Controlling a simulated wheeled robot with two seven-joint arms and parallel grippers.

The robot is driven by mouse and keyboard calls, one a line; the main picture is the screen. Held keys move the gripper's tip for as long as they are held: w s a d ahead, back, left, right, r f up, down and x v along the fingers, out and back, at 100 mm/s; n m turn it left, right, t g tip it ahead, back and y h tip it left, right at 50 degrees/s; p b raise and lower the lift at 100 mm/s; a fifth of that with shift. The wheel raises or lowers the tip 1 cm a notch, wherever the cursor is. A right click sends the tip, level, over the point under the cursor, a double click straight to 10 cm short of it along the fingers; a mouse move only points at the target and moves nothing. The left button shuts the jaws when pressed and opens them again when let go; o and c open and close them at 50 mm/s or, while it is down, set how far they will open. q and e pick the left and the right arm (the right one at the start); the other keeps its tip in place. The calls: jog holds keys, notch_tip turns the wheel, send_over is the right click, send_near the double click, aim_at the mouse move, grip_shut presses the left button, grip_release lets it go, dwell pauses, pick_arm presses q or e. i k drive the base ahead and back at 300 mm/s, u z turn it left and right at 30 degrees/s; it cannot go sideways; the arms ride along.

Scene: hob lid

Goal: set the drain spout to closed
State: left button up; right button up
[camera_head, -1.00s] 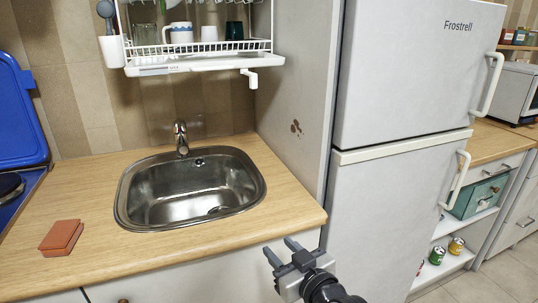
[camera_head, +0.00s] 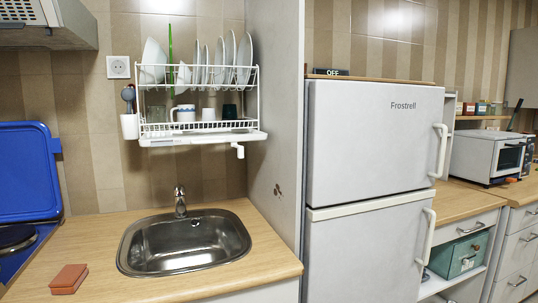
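The drain spout (camera_head: 239,150) is a small white bent pipe at the right end of the white drip tray (camera_head: 200,138). The tray sits under the wall-mounted dish rack (camera_head: 255,92). Neither of my grippers is in view.
The steel sink (camera_head: 135,262) with a tap (camera_head: 180,202) lies below the rack. A reddish sponge (camera_head: 68,279) lies on the wooden counter (camera_head: 95,235). A panel (camera_head: 278,150) and the fridge (camera_head: 365,145) stand close on the right. A blue hob lid (camera_head: 28,172) is raised at left.

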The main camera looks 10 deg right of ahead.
aim_at(240, 148)
jog(key=z, duration=0.85)
jog(key=i, duration=0.65)
